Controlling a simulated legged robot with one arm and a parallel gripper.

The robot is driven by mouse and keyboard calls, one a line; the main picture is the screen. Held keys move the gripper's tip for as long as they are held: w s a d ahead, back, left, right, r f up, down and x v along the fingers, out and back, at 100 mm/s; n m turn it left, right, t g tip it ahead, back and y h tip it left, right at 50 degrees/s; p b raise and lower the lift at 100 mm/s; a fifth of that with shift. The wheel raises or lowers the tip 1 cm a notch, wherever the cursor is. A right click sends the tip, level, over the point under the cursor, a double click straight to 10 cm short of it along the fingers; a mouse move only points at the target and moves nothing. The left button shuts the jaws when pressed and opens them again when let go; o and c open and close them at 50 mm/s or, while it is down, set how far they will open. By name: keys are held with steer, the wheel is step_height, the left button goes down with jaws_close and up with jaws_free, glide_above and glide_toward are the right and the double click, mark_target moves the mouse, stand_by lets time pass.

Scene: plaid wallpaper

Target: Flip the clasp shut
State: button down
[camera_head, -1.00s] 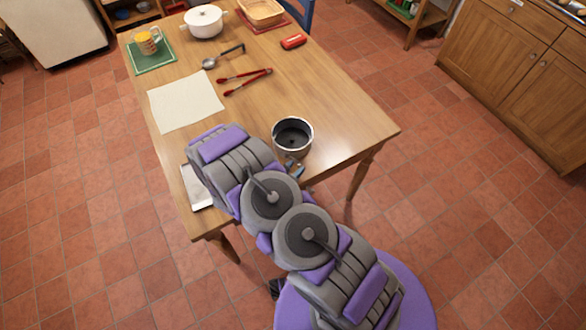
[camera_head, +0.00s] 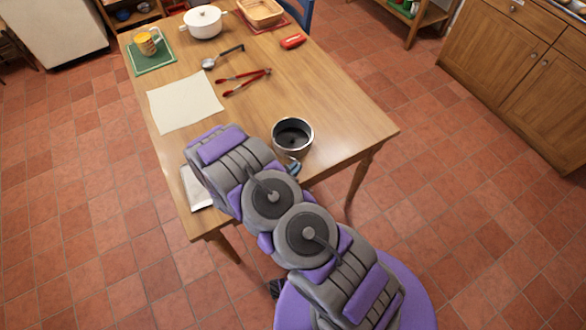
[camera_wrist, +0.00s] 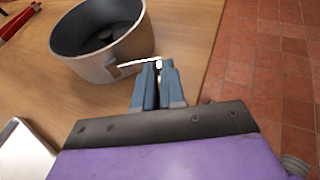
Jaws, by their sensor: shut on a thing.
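A round grey pan (camera_head: 292,137) with a dark inside stands near the table's front edge. The wrist view shows the same pan (camera_wrist: 125,58) at upper left, with a clasp (camera_wrist: 124,68) on its outer wall facing me. A thin pale piece of the clasp reaches from the wall to between my fingertips. My gripper (camera_wrist: 158,66) is shut on this piece, beside the pan. The fingers hide part of the clasp, so its exact angle is hard to tell. In the head view my arm hides most of my gripper (camera_head: 293,166).
A pale flat thing (camera_head: 196,190) lies at the table's front left, partly under my arm. Beyond are a paper sheet (camera_head: 185,102), red tongs (camera_head: 245,82), a ladle (camera_head: 222,57), a red object (camera_head: 293,41) and a white pot (camera_head: 203,21). The table right of the pan is clear.

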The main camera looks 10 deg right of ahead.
steer(key=shift+w+d+n+t+y+p, duration=0.1)
steer(key=shift+n+t+y+p, duration=0.25)
steer(key=shift+n+t, duration=0.2)
steer(key=shift+w+d+n+t+y+p, duration=0.1)
steer(key=shift+d+n+t+y+p, duration=0.35)
steer(key=shift+n+y+p, duration=0.35)
steer(key=shift+w+d+n+t+y+p, duration=0.2)
steer(key=shift+d+n+t+y+p, duration=0.25)
steer(key=shift+n+y+p, duration=0.25)
steer(key=shift+w+d+n+t+y, duration=0.25)
steer(key=shift+d+n+y, duration=0.1)
steer(key=shift+n+y, duration=0.45)
steer(key=shift+w+d+n+y, duration=0.2)
steer(key=shift+w+n+y, duration=0.05)
steer(key=shift+n+y, duration=0.35)
steer(key=shift+w+n+y, duration=0.1)
steer(key=shift+n+y, duration=0.15)
steer(key=shift+y, duration=0.2)
